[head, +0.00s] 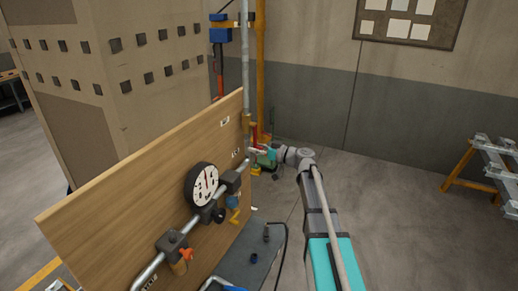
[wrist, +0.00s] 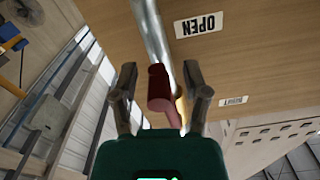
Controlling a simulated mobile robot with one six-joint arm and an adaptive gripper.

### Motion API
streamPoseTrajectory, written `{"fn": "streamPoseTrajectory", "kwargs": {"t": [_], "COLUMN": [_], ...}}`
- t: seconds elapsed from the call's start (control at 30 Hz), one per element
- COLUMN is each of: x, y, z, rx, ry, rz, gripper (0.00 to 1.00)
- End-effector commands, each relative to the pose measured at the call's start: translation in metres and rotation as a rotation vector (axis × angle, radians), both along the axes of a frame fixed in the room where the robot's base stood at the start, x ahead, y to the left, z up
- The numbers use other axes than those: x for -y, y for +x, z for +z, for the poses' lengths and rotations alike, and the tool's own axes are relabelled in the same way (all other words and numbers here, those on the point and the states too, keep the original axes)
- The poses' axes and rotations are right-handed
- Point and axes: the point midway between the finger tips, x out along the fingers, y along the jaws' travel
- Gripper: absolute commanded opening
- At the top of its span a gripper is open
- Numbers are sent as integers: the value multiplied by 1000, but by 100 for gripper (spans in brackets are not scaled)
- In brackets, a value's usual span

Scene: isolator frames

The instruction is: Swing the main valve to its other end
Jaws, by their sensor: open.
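In the wrist view the red valve handle (wrist: 160,88) sits on a grey pipe (wrist: 152,30) along the wooden board. My gripper (wrist: 160,92) is open, with one finger on each side of the red handle; I cannot tell whether either finger touches it. An OPEN label (wrist: 199,25) is on the board above the handle, and a smaller label (wrist: 238,101) is lower right, too small to read surely. In the head view my gripper (head: 262,155) is at the far right edge of the board (head: 120,215), and the handle is mostly hidden there.
A grey cart (head: 250,262) stands below the board. Open floor lies to the right, before a trestle rack (head: 495,165).

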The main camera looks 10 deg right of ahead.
Motion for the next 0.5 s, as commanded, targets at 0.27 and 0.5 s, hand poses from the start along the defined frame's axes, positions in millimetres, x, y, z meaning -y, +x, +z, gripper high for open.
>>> {"fn": "streamPoseTrajectory", "kwargs": {"t": [0.27,0.5], "x": [-2,-2], "y": [1,1], "z": [0,0], "rx": [0,0], "ry": [0,0], "rz": [0,1], "gripper": [60,28]}}
